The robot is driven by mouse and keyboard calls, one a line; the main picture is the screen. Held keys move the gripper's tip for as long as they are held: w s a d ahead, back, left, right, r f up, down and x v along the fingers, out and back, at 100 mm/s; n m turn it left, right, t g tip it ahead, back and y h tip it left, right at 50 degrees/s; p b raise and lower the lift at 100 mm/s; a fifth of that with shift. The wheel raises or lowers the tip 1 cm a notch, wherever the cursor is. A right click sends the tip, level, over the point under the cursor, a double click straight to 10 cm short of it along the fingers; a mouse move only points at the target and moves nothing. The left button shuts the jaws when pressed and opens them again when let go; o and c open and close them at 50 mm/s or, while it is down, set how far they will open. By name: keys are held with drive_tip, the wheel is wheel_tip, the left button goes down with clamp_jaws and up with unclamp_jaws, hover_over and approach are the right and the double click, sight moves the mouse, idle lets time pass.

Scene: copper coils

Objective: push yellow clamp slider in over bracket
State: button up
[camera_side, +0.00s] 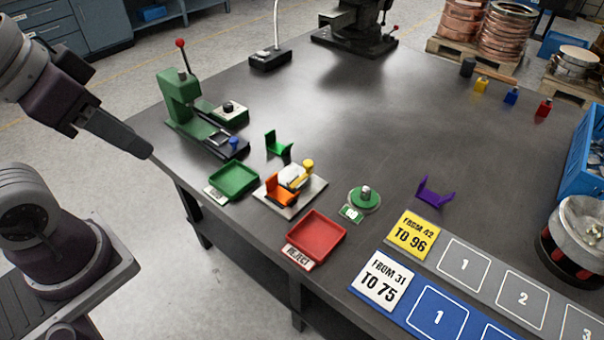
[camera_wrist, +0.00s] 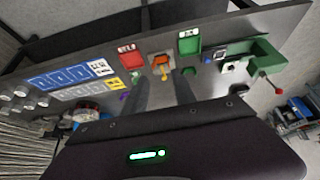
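The yellow clamp slider (camera_side: 308,164) is a small yellow knob beside a pale block on a grey base plate (camera_side: 316,188) near the table's front edge. An orange bracket (camera_side: 281,191) stands on the same plate, in front of and left of the slider. My gripper (camera_side: 145,150) hangs off the table's left edge, well away from the clamp. In the wrist view its two fingers (camera_wrist: 162,90) are apart with nothing between them.
A red tray (camera_side: 316,235) and a green tray (camera_side: 234,179) flank the clamp plate. A green bracket (camera_side: 277,145) stands behind it, a purple bracket (camera_side: 435,192) farther right. A green press (camera_side: 178,98) stands at the back left. The table's middle is clear.

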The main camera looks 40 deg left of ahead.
drive_tip(key=o, duration=0.3)
drive_tip(key=shift+w, duration=0.1)
drive_tip(key=shift+o, duration=0.2)
drive_tip(key=w+r+m+g, duration=0.1)
drive_tip(key=w+r+m, duration=0.1)
drive_tip(key=w, duration=0.9)
drive_tip(key=shift+w+d+m+g, duration=0.15)
drive_tip(key=shift+w+m+g, duration=0.15)
drive_tip(key=shift+g, duration=0.1)
drive_tip(key=m+g, duration=0.4)
drive_tip(key=m, duration=0.2)
hover_over(308, 162)
wheel_tip(308, 162, down, 23)
drive_tip(key=shift+s+r, duration=0.1)
drive_tip(key=shift+r, duration=0.05)
wheel_tip(308, 162, down, 8)
drive_tip(key=shift+r, duration=0.25)
drive_tip(key=shift+c, duration=0.5)
